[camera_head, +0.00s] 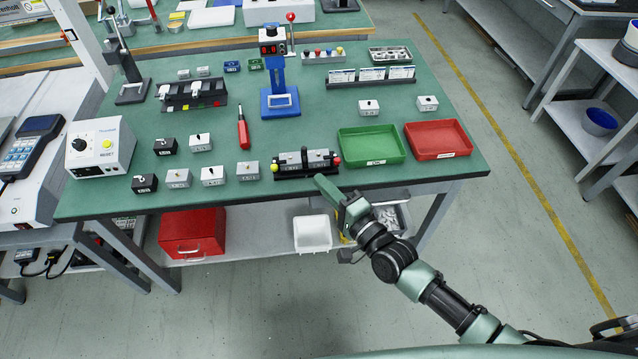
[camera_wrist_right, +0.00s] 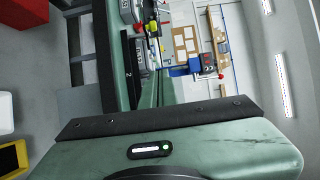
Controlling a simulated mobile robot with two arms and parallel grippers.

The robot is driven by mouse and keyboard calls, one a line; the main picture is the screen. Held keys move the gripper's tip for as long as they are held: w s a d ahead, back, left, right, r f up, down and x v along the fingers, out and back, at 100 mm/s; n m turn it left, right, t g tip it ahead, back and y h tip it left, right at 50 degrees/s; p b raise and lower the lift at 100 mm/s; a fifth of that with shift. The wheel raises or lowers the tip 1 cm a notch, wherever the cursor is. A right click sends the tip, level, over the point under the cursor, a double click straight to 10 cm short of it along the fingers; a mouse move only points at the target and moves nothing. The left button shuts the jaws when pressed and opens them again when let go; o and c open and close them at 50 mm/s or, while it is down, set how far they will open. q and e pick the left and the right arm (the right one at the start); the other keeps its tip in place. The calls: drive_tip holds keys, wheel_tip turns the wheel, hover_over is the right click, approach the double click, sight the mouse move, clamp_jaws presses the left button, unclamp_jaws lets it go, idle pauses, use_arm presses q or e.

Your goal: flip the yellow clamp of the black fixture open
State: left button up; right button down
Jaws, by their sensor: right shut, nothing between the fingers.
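The black fixture (camera_head: 306,174) sits near the front edge of the green table and holds grey blocks. In the right wrist view the shut fingers (camera_wrist_right: 158,88) point toward the fixture's black front (camera_wrist_right: 130,75), and yellow (camera_wrist_right: 153,27) shows beyond. My left gripper is out of view.
A green tray (camera_head: 371,158) and a red tray (camera_head: 466,140) lie to the right of the fixture. Several small grey and black blocks stand to its left, with a red screwdriver (camera_head: 243,129) behind them. A blue press stand (camera_head: 280,103) is further back.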

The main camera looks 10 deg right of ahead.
drive_tip(key=x, duration=0.7)
drive_tip(key=shift+w+a, duration=0.2)
drive_tip(key=shift+w, duration=0.1)
drive_tip(key=shift+s+a+p, duration=0.25)
drive_tip(key=shift+a+p, duration=0.1)
drive_tip(key=shift+a, duration=0.25)
drive_tip(key=shift+s+a+p, duration=0.2)
drive_tip(key=shift+a+p, duration=0.1)
drive_tip(key=shift+a, duration=0.35)
drive_tip(key=shift+s+a, duration=0.2)
drive_tip(key=shift+a, duration=0.4)
